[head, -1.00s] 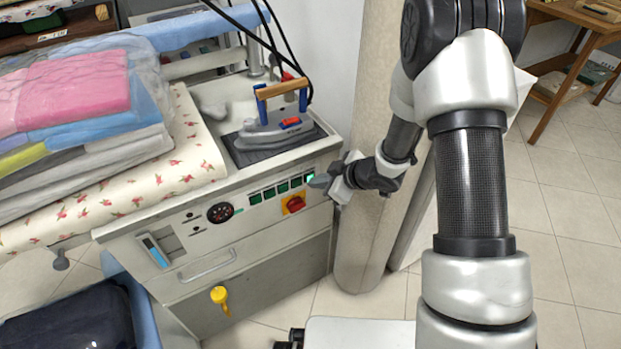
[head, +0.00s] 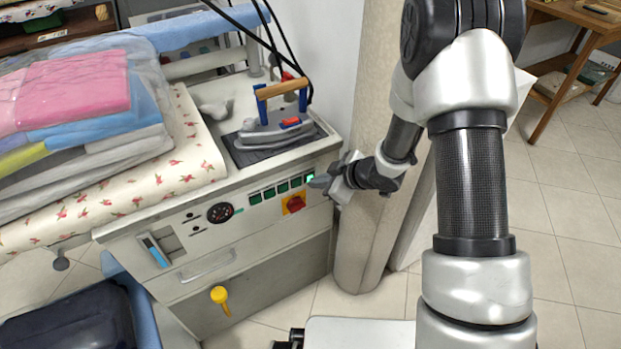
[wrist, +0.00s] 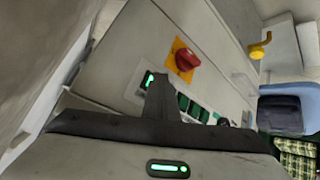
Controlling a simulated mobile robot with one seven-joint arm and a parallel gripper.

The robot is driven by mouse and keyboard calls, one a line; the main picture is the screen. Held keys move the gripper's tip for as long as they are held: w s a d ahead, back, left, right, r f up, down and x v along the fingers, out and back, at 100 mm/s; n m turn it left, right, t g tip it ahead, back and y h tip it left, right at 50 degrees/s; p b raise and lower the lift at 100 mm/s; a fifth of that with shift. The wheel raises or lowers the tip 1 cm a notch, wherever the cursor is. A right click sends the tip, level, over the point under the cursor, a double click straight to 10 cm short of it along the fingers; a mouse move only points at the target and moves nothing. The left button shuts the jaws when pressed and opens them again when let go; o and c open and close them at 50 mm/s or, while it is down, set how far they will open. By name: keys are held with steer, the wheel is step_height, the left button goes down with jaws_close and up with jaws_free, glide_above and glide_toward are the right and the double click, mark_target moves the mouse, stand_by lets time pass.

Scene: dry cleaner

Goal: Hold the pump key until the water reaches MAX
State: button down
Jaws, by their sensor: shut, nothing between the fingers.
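The row of green keys (head: 282,188) is on the front panel of the ironing station. The pump key is likely the rightmost one, lit bright green, which also shows in the wrist view (wrist: 149,79); its label cannot be read. My gripper (head: 319,182) is shut and empty, its fingertips at this key and seemingly against it, partly covering it. In the wrist view the shut fingers (wrist: 160,84) overlap the key's edge. A recessed gauge with a blue strip (head: 155,250), likely the water level, is at the panel's left. Its MAX mark cannot be read.
A red rotary switch on a yellow plate (head: 294,204) is just below the keys. A round dial (head: 220,213) is left of them. An iron (head: 272,132) stands on top. A yellow handle (head: 220,297) sticks out low down. A pillar (head: 362,230) is close beside my gripper.

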steer(key=shift+s+d, duration=0.45)
steer(key=shift+s, duration=0.2)
steer(key=shift+s+d, duration=0.7)
steer(key=shift+s, duration=0.35)
steer(key=shift+s+d, duration=0.7)
steer(key=shift+s, duration=0.35)
